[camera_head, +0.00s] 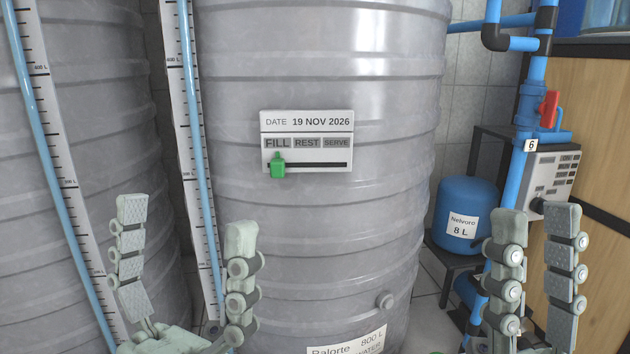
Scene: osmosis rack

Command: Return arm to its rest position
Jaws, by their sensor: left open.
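My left gripper (187,238) is open and empty at the lower left, its two fingers upright and well apart, in front of the grey tanks. My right gripper (538,228) is at the lower right with its two fingers upright and a narrower gap between them. It looks open and empty, in front of the blue pressure vessel and pipework. Both wrists run out of the bottom of the view. Neither gripper visibly holds anything.
A ribbed grey tank (390,200) fills the middle, with a date and FILL/REST/SERVE panel (307,125); its green slider (278,165) is under FILL. A blue Nelvoro vessel (466,195), blue pipe (518,175) and red-handled valve (549,108) stand right.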

